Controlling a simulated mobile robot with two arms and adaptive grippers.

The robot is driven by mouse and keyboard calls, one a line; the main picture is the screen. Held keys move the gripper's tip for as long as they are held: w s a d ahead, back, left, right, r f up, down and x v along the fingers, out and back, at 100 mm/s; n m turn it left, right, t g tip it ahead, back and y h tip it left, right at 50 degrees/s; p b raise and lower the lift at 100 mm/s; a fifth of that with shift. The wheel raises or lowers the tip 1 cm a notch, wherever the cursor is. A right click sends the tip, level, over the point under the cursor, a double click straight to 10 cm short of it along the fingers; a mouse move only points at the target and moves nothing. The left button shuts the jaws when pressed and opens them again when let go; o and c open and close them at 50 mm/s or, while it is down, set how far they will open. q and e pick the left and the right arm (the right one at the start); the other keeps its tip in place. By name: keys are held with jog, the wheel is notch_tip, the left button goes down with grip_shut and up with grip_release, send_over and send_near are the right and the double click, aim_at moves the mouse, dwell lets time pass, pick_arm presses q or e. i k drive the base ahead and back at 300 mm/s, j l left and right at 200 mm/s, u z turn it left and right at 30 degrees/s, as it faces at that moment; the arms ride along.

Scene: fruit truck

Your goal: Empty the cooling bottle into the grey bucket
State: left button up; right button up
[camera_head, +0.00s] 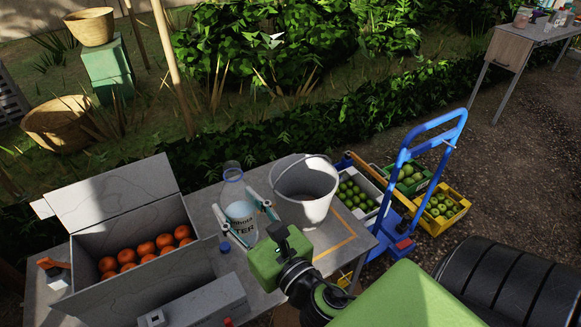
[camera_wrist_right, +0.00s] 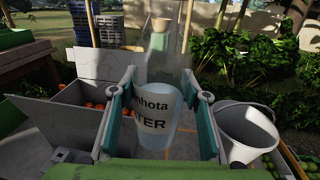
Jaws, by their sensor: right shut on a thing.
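The cooling bottle (camera_head: 240,213) is clear with a white label and stands upright between the fingers of my right gripper (camera_head: 232,202). The right gripper is shut on it around the label, as the right wrist view also shows for the bottle (camera_wrist_right: 158,105). I cannot tell whether its base touches the table. The grey bucket (camera_head: 318,208) stands on the table just right of the bottle, open at the top; in the right wrist view the bucket (camera_wrist_right: 240,145) is at the right. My left gripper is not in view.
An open grey box (camera_head: 118,192) of oranges stands left on the table (camera_head: 205,197). A blue cap (camera_head: 224,247) lies near the bottle. A grey case (camera_head: 205,300) is at the front. Crates of green fruit (camera_head: 358,192) and a blue hand truck (camera_head: 408,155) are to the right.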

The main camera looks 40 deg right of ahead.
aim_at(295, 178)
jog(key=l+u, duration=0.35)
jog(key=k+l+u, duration=0.1)
jog(key=l+u, duration=0.15)
jog(key=u, duration=0.15)
jog(key=k+l+u, duration=0.1)
jog(key=l+u, duration=0.25)
jog(key=k+l+u, duration=0.1)
jog(key=k+l, duration=0.2)
jog(key=l, duration=0.2)
jog(key=k+l+u, duration=0.1)
jog(key=k+l, duration=0.2)
jog(key=l, duration=0.2)
jog(key=k+l+u, duration=0.1)
jog(key=k+l, duration=0.25)
jog(key=l, duration=0.1)
